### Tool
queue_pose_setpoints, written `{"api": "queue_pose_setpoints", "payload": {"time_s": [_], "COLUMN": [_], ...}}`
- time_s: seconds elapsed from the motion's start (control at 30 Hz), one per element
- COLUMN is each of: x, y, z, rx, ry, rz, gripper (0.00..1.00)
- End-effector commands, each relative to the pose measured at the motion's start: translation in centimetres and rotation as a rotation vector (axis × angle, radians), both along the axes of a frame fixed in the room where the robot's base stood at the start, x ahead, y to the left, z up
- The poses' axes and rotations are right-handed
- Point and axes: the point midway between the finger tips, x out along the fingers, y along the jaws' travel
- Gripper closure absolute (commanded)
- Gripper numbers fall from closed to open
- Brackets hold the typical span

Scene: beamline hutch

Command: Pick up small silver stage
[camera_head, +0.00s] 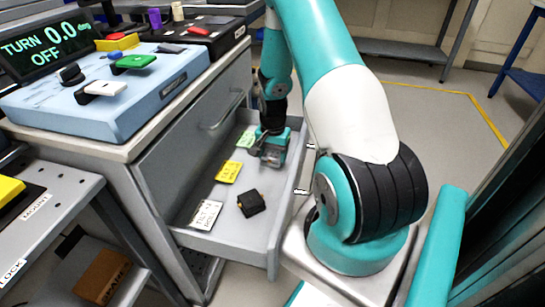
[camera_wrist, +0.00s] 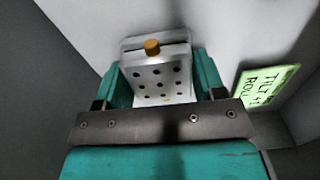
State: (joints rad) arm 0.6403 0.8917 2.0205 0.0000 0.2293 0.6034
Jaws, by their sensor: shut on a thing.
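The small silver stage (camera_wrist: 160,80) shows in the wrist view as a pale metal block with several dark holes and a brass-coloured knob on its far side. My gripper (camera_wrist: 160,90) has its two teal fingers on either side of the stage and is shut on it. In the head view my gripper (camera_head: 271,160) is down inside the open drawer (camera_head: 245,240), near its far end. The stage is mostly hidden there by the gripper. I cannot tell whether the stage touches the drawer floor.
A black block (camera_head: 251,203) with brass-coloured parts lies nearer in the drawer. A white label (camera_head: 206,214), a yellow label (camera_head: 229,172) and a green label (camera_head: 245,139) lie along the drawer's left side. Drawer walls surround my gripper. A blue control box (camera_head: 110,95) stands on the cabinet top.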

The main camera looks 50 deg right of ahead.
Motion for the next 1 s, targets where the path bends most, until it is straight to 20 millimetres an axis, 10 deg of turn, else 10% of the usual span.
{"api": "queue_pose_setpoints", "payload": {"time_s": [0.37, 1.0], "x": [0.1, 0.0], "y": [0.0, 0.0], "z": [2.6, 18.5], "rx": [-0.002, -0.001], "ry": [-0.003, -0.003], "rz": [0.000, 0.000], "gripper": [0.74, 0.74]}}
